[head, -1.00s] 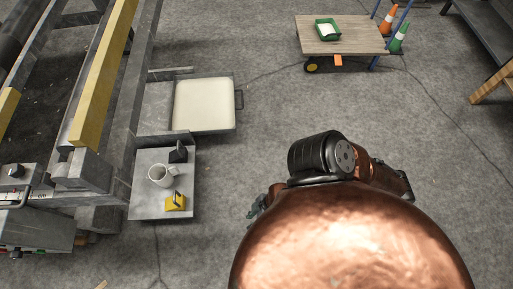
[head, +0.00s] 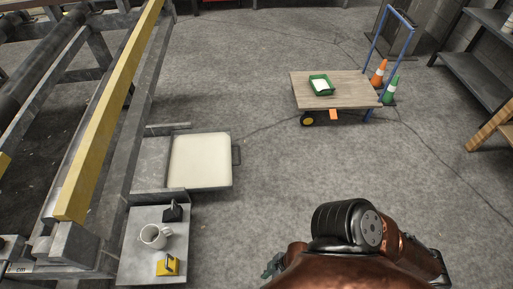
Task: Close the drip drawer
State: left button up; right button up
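The drip drawer (head: 200,160) is a shallow pale tray with a grey rim, low at the right side of the machine frame. It is pulled out to the right, and a dark handle (head: 237,155) is on its right edge. One copper-coloured arm of mine with a black joint shows at the bottom right, well apart from the drawer. Neither gripper can be made out, though a small greenish part (head: 273,266) shows at the arm's left edge.
A grey shelf (head: 144,270) just in front of the drawer holds a white mug (head: 154,236), a black item (head: 172,211) and a yellow item (head: 167,265). A wooden-topped cart (head: 345,92) and cones (head: 379,73) stand at the back right. Floor right of the drawer is clear.

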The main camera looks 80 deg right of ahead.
aim_at(198, 159)
jog(key=z, duration=1.95)
